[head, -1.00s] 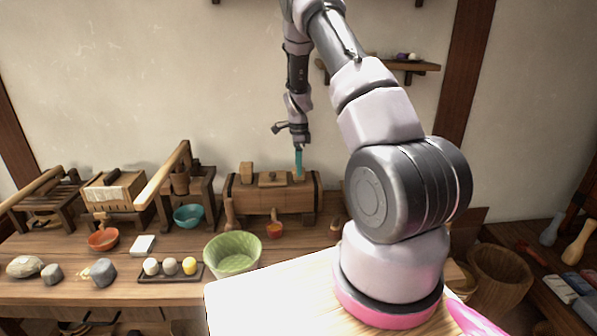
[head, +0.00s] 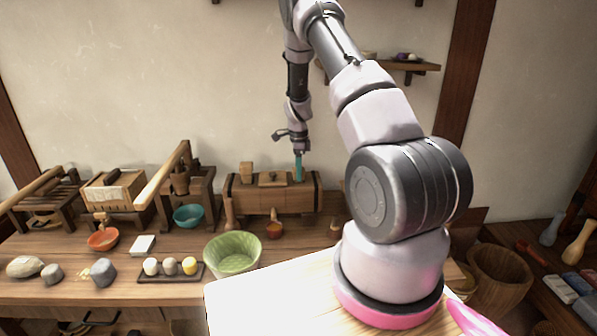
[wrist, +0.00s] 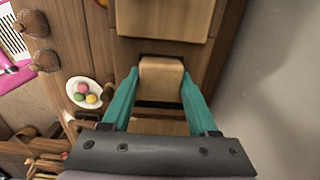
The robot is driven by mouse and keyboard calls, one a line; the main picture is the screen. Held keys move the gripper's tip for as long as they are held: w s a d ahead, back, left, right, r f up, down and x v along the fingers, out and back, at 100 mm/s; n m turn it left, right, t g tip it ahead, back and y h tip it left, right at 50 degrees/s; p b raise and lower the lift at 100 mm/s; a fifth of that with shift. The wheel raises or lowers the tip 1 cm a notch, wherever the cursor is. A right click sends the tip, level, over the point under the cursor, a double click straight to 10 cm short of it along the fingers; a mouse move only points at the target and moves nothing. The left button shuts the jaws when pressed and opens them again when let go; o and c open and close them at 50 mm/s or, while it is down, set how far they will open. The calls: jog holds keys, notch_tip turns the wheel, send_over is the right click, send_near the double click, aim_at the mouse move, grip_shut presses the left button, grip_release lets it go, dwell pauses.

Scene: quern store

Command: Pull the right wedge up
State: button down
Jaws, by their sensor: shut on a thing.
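The right wedge (wrist: 161,80) is a pale wooden block in a dark slot of the wooden press box (head: 285,203), seen from above in the wrist view. My gripper (wrist: 160,74) has its two teal fingers on either side of it and is shut on it. In the head view my gripper (head: 298,178) points straight down at the right end of the box top and largely hides the right wedge. The left wedge (head: 246,172) stands up out of the box's left end. A wooden middle block (wrist: 165,18) lies beyond the right wedge.
A small cup (head: 274,229) stands in front of the box. A green bowl (head: 232,256), a teal bowl (head: 188,215) and a tray of balls (head: 171,277) are nearer or to the left. In the wrist view a white dish of coloured balls (wrist: 96,103) is at left. A wall shelf (head: 408,67) hangs above right.

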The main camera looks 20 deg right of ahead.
jog(key=shift+w+r, duration=0.1)
jog(key=shift+r, duration=1.6)
jog(key=shift+c, duration=0.8)
grip_release()
notch_tip(320, 180, up, 11)
